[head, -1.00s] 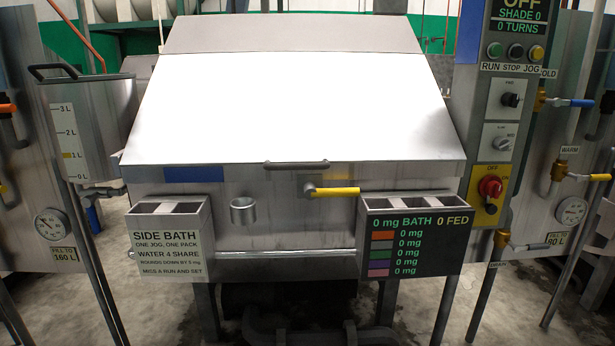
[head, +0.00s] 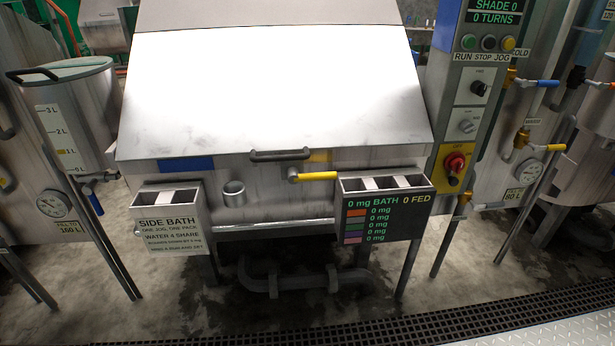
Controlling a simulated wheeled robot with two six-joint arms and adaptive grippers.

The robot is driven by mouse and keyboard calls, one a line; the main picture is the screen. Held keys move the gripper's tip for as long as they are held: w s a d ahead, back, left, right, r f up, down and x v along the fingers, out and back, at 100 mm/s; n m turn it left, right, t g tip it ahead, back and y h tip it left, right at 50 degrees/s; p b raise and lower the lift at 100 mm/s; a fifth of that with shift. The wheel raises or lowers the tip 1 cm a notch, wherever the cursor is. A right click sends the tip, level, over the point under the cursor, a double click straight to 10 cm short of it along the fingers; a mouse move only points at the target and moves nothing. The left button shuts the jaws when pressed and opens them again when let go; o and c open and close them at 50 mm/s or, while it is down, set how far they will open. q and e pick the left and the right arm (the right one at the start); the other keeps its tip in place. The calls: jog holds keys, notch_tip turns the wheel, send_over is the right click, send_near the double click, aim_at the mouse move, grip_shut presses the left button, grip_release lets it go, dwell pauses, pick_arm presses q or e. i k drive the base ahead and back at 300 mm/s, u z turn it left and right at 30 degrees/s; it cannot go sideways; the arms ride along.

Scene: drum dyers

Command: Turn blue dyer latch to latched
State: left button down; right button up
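The blue dyer is the large steel machine with a blue plate (head: 187,164) on its front, under a closed sloping lid (head: 280,90). A latch lever with a yellow grip (head: 317,176) sits on the front below the lid's edge, to the right of the dark lid handle (head: 280,154). The lever lies about level, its grip pointing right from its pivot. Neither of my grippers is in the head view.
A side bath box (head: 168,222) and a dark display box (head: 386,207) jut from the front on either side. A control panel (head: 468,115) stands at the right, a measuring tank (head: 75,120) at the left. A floor grate (head: 300,335) crosses the clear floor in front.

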aim_at(294, 177)
jog(key=z, duration=1.4)
jog(key=i, duration=2.05)
jog(key=u, duration=2.7)
